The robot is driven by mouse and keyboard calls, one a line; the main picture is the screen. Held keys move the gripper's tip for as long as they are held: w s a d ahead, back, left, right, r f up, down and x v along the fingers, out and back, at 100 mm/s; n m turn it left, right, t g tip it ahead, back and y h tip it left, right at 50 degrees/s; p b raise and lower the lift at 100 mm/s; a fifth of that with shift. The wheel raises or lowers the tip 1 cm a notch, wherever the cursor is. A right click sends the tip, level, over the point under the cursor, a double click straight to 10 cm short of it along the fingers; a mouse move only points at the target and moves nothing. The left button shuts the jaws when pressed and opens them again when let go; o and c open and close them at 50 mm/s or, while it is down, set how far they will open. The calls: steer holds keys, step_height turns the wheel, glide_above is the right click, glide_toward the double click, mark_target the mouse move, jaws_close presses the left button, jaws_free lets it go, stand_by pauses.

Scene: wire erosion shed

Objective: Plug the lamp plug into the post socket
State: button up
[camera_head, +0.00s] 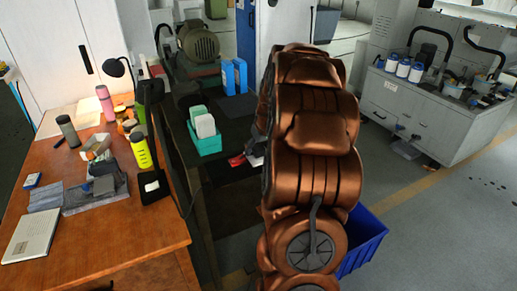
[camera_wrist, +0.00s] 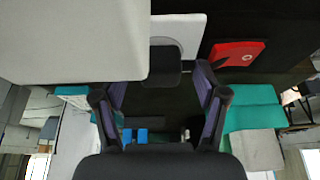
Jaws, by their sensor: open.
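My gripper (camera_wrist: 160,88) shows in the wrist view with its two fingers spread apart. A small dark block (camera_wrist: 166,68) shows just beyond the fingers, in front of a pale plate (camera_wrist: 182,28); I cannot tell what the block is or whether a finger touches it. A black desk lamp (camera_head: 115,67) stands at the back of the wooden desk (camera_head: 125,237). I cannot make out the lamp plug or the post socket for certain in either view.
A teal basket (camera_head: 209,146) with white boxes and blue binders (camera_head: 228,77) stand on the dark bench. A red object (camera_wrist: 237,55) is near the pale plate. A large light panel (camera_wrist: 70,45) fills the wrist view's upper left. A blue bin (camera_head: 362,240) stands beside my arm.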

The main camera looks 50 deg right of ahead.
steer(key=v, duration=1.1)
steer(key=shift+r, duration=0.15)
steer(key=shift+s+a, duration=0.1)
